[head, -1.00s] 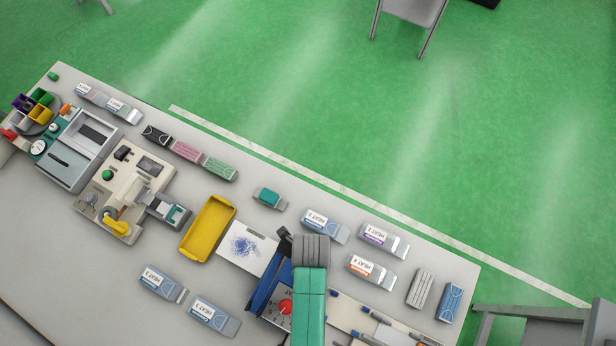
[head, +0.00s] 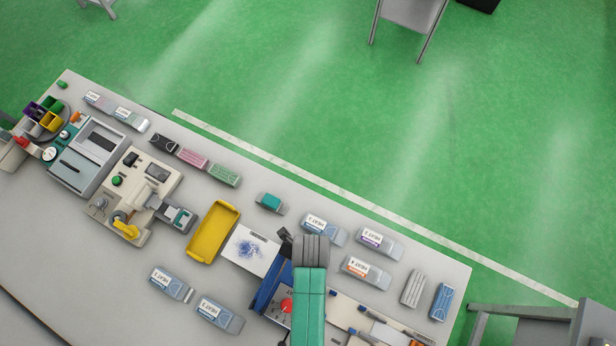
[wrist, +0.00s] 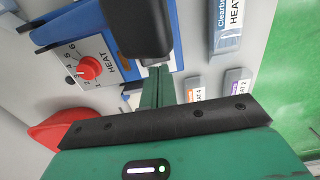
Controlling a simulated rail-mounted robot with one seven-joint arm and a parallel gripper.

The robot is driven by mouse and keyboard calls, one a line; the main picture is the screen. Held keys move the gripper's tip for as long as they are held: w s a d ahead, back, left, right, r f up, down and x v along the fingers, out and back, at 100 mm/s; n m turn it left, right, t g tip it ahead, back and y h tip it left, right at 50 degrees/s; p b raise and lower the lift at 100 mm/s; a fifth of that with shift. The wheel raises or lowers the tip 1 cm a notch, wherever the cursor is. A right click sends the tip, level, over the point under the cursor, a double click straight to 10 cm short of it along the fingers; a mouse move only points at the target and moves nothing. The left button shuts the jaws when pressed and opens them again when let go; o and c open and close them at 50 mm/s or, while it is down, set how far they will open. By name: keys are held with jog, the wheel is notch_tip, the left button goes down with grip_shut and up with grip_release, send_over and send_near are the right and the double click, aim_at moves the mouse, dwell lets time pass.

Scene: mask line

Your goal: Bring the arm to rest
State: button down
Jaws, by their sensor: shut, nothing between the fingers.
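My gripper (wrist: 158,74) shows in the wrist view as two green fingers with their tips together, holding nothing. It is above the bench, close to the blue heat sealer (head: 265,293) with its red dial knob (wrist: 88,68). A black block (wrist: 138,30) shows just past the fingertips; I cannot tell whether they touch. In the head view my green and grey arm reaches in from the bottom edge, and the fingers are hidden or too small to tell.
The bench (head: 110,262) holds a yellow tray (head: 213,232), a white sheet with a blue patch (head: 250,249), several labelled pouches (head: 366,271), and a beige machine (head: 136,195). A chair (head: 410,20) stands on the open green floor. Bare bench lies at the lower left.

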jog(key=shift+r+p, duration=0.65)
jog(key=shift+r, duration=0.3)
jog(key=w+r+n+t, duration=0.5)
jog(key=w+r+t, duration=0.1)
jog(key=w+r, duration=0.9)
jog(key=w+r+n+t, duration=0.3)
jog(key=w+r, duration=0.1)
jog(key=r, duration=0.7)
jog(key=w+r+n+t, duration=0.3)
jog(key=w+r, duration=0.2)
jog(key=r, duration=0.6)
notch_tip(320, 180, up, 15)
jog(key=n+t, duration=0.4)
jog(key=t, duration=0.1)
jog(key=s+r+n+t, duration=0.4)
jog(key=s+r, duration=0.2)
jog(key=r, duration=0.6)
jog(key=s+r+n+t, duration=0.4)
jog(key=s+r, duration=0.3)
jog(key=r, duration=0.6)
